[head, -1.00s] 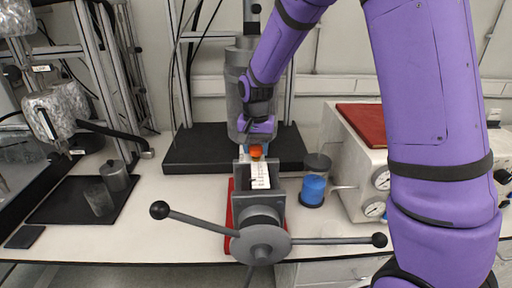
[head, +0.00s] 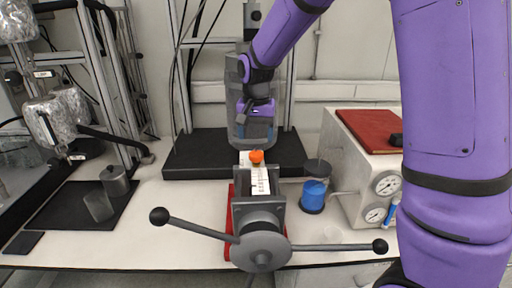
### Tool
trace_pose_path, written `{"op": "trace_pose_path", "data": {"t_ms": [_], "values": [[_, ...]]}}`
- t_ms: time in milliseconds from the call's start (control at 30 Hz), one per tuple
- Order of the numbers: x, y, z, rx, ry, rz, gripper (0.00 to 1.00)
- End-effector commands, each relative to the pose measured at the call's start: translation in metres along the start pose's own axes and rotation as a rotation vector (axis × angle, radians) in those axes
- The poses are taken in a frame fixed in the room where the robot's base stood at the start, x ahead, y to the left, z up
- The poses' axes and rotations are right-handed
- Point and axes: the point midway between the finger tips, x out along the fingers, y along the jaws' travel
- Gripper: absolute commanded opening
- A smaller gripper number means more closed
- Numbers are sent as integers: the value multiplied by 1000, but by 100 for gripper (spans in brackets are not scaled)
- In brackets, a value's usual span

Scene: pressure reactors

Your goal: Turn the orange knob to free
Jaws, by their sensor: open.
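The orange knob (head: 257,156) sits on top of the grey press-like device at the centre of the bench, at the far end of a white labelled strip (head: 259,182). My gripper (head: 257,118) is above and slightly behind the knob, apart from it. It is seen inside or in front of a translucent grey cylinder outline, and its fingers are hard to make out. It is open and holds nothing visible. The knob's pointer and the label text are too small to read.
The device has a grey hub (head: 262,250) with long ball-ended handles spreading left and right. A blue container (head: 313,195) stands to the right, beside a white gauge box (head: 365,170). A black tray (head: 80,205) lies at left. A black base (head: 195,155) is behind.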

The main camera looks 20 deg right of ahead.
Motion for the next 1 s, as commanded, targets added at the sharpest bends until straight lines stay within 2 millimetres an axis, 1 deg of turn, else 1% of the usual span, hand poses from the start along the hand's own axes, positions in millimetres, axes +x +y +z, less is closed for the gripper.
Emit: {"op": "trace_pose_path", "data": {"t_ms": [33, 100, 300, 433, 867, 967, 1000], "values": [[-10, 0, 0, 0, 2, -2, 72], [-21, 0, 0, 0, 2, -2, 72], [-40, 0, 0, 0, 0, -1, 72], [-44, 0, 0, 0, -1, 0, 72], [-44, 0, 0, 0, 0, 0, 72], [-50, 5, 4, -7, 6, -7, 72], [-55, 9, 7, -15, 12, -13, 72]]}}
